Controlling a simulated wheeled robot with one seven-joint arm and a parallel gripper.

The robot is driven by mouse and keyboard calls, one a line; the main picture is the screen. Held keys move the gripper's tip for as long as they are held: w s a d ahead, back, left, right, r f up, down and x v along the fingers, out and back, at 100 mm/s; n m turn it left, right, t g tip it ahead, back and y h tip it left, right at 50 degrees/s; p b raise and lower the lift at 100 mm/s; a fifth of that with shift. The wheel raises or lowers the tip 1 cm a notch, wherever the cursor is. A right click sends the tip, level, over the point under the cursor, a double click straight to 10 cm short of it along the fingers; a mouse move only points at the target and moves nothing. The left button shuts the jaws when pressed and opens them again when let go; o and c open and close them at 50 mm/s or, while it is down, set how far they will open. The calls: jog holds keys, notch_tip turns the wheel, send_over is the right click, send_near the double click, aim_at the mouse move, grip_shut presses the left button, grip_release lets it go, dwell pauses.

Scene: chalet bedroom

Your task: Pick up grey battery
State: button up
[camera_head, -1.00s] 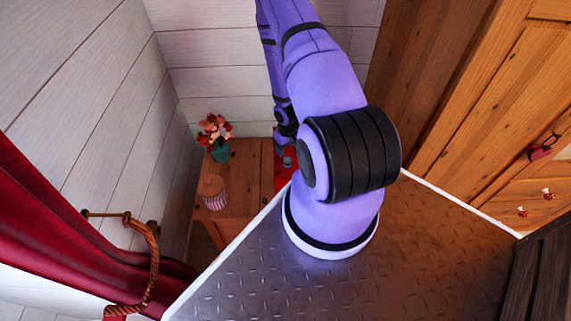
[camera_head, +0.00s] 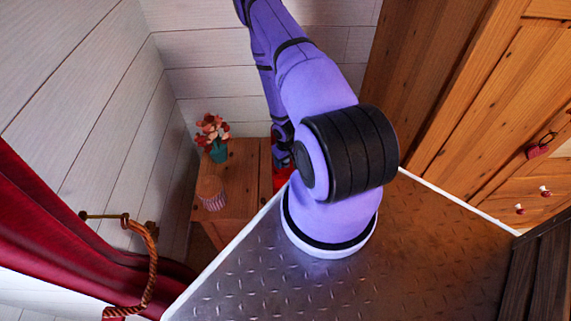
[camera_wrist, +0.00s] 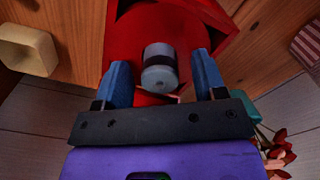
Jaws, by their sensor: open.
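The grey battery (camera_wrist: 158,74) is a short cylinder with a dark band around it, seen in the wrist view on or just in front of a red object (camera_wrist: 128,42). My gripper (camera_wrist: 162,59) is open. Its two blue fingers stand on either side of the battery, with a gap visible on both sides. In the head view the battery is hidden behind my arm, and only a bit of the red object (camera_head: 283,177) shows.
A wooden table (camera_head: 242,165) bears a flower pot (camera_head: 218,150) and a striped cup-like thing (camera_head: 212,192). A cream, square-mouthed container (camera_wrist: 28,50) lies left in the wrist view. White walls close in behind; a red curtain (camera_head: 60,235) hangs left.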

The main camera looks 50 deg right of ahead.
jog(key=c, duration=1)
jog(key=shift+r, duration=0.2)
